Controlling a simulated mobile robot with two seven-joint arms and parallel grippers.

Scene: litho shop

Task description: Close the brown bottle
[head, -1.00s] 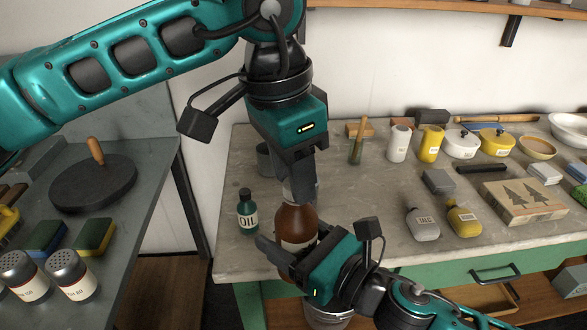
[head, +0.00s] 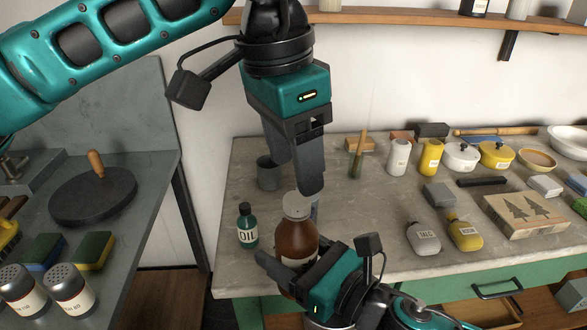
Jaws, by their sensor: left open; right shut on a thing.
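The brown bottle (head: 296,240) stands upright near the front edge of the stone worktop, with a pale label partly hidden by my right gripper. A light grey cap (head: 297,206) sits on its neck and looks level; I cannot tell how tightly it is seated. My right gripper (head: 284,268) is shut around the lower part of the bottle. My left gripper (head: 298,182) is open and empty, fingers pointing down, just above and behind the cap in the picture.
A green oil bottle (head: 247,226) stands close left of the brown bottle, and a grey cup (head: 268,172) behind it. A talc bottle (head: 424,237), a yellow bottle (head: 465,233) and a tree-printed box (head: 525,214) stand to the right. The worktop (head: 365,215) between is clear.

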